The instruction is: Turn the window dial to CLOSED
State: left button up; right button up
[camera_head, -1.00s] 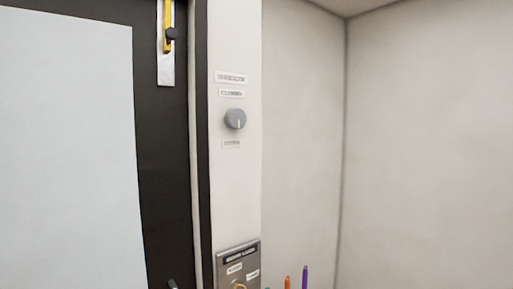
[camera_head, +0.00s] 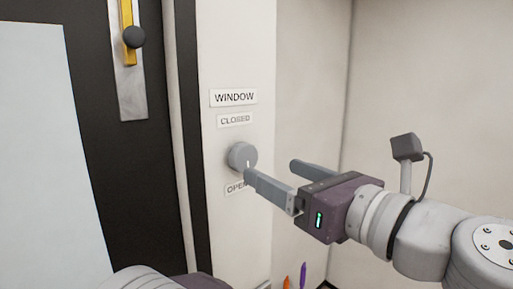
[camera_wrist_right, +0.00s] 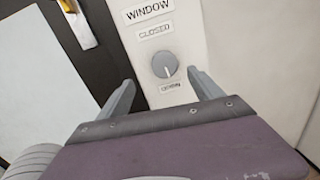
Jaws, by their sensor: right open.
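The window dial (camera_head: 242,156) is a round grey knob on a pale wall post. A CLOSED label (camera_head: 235,120) sits above it and an OPEN label (camera_head: 236,188) below, partly covered by my gripper. In the right wrist view the dial (camera_wrist_right: 165,64) has a white mark pointing down towards the OPEN label (camera_wrist_right: 171,87). My right gripper (camera_head: 271,168) is open, its fingers pointing at the post. In the wrist view the dial appears between the fingertips; contact cannot be told. Part of my left gripper's body (camera_head: 205,282) shows at the bottom edge; its fingers are hidden.
A WINDOW sign (camera_head: 233,97) is above the CLOSED label. A yellow slide with a black knob (camera_head: 134,37) is on the dark frame to the left. An orange pen (camera_head: 286,283) and a purple pen (camera_head: 303,275) stand below. The wall at right is bare.

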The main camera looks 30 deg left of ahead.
aim_at(247, 159)
jog(key=x, duration=0.3)
jog(key=p+x, duration=0.1)
jog(key=x, duration=0.3)
jog(key=w+p+x, duration=0.1)
jog(key=x, duration=0.2)
jog(key=shift+d+f, duration=0.1)
jog(key=shift+f, duration=0.25)
jog(key=shift+s, duration=0.1)
jog(key=shift+s+d+r, duration=0.1)
jog(key=shift+s+d, duration=0.05)
jog(key=shift+s, duration=0.05)
jog(key=shift+w, duration=0.15)
jog(key=c, duration=0.5)
pick_arm(q)
jog(key=shift+w+a+r, duration=0.15)
jog(key=shift+r, duration=0.3)
jog(key=shift+w+a+r, duration=0.1)
jog(key=shift+w+r, duration=0.05)
jog(key=shift+r, duration=0.25)
pick_arm(e)
jog(key=c, duration=0.9)
